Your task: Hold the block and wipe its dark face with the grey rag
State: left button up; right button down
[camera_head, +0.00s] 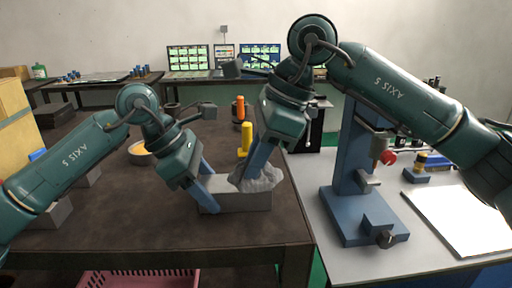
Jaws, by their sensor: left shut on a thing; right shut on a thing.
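The grey block (238,200) rests on or just above the brown table (110,225) near its front right. My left gripper (208,205) comes down at the block's left end and is shut on it. My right gripper (257,176) points down and is shut on the grey rag (262,180), a crumpled cloth. The rag lies at the block's upper right, against or just over its top. The block's dark face cannot be made out, and the rag hides part of the block.
A blue press stand (350,200) stands on the pale bench at the right. A yellow bottle-like object (246,138) and an orange one (239,107) stand behind the block. A bowl (139,152) sits to the left. A pink basket (135,279) is below the table's front edge.

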jog(key=shift+f, duration=1.05)
dwell(0.6)
jog(key=shift+w, duration=0.1)
jog(key=shift+w+f, duration=0.1)
jog(key=shift+w, duration=3.1)
jog(key=shift+s, duration=3.35)
jog(key=shift+r, duration=3.05)
jog(key=shift+r, duration=0.15)
